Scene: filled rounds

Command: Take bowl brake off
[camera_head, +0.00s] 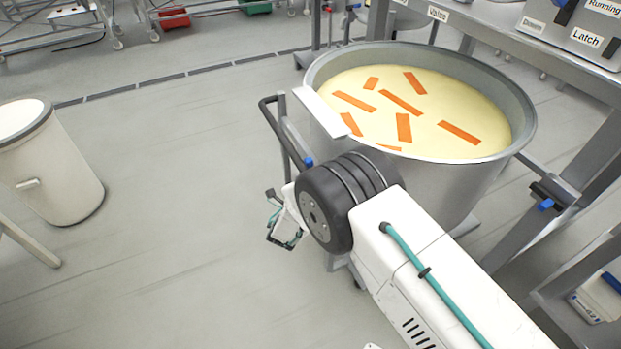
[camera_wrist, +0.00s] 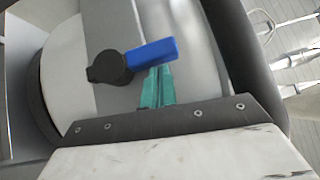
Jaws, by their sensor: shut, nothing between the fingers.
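A large steel bowl (camera_head: 480,180) stands on a frame to the right of centre, filled with pale yellow contents and orange strips. The brake lever is blue with a dark round hub; its blue handle (camera_wrist: 153,53) shows in the wrist view, lying slanted across a grey frame part. A bit of blue (camera_head: 308,162) shows beside the bowl's push handle in the head view. My gripper (camera_wrist: 161,72) is shut and empty, its teal fingertips at the blue handle's lower edge; I cannot tell whether they touch. In the head view my gripper (camera_head: 285,238) is partly hidden by my wrist.
A dark push handle (camera_head: 274,130) rises at the bowl's left. A second blue-tipped lever (camera_head: 546,204) is on the frame at the right. A white bin (camera_head: 50,170) stands far left. A steel bench with labelled controls (camera_head: 575,40) is behind right. The floor between bin and bowl is clear.

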